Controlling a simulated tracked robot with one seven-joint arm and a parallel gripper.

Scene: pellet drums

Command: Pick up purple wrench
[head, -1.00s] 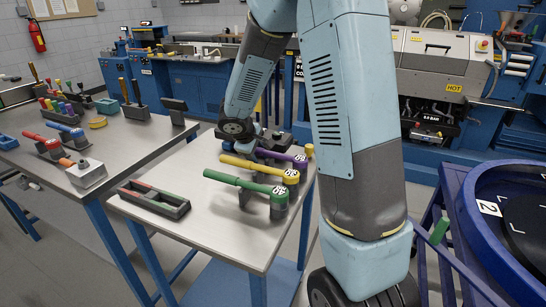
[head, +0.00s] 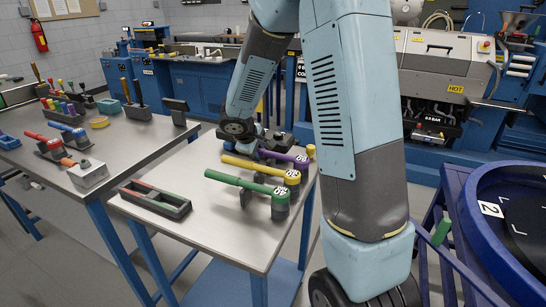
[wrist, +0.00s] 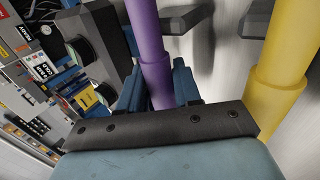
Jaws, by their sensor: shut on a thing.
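The purple wrench (head: 284,157) rests on the rack on the steel table, behind the yellow wrench (head: 250,167) and the green wrench (head: 240,184). In the wrist view, the purple wrench's handle (wrist: 150,40) runs between the two blue fingers of my gripper (wrist: 157,85). The fingers are shut on the handle. The yellow handle (wrist: 276,75) stands apart, to the right. In the head view my arm comes down behind the wrenches, and my fingertips are mostly hidden there.
A dark tray (head: 154,201) lies at the front left of the steel table (head: 225,228). A second table (head: 120,145) with several tools stands to the left. A blue drum (head: 485,222) is at the right. Blue machines line the back.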

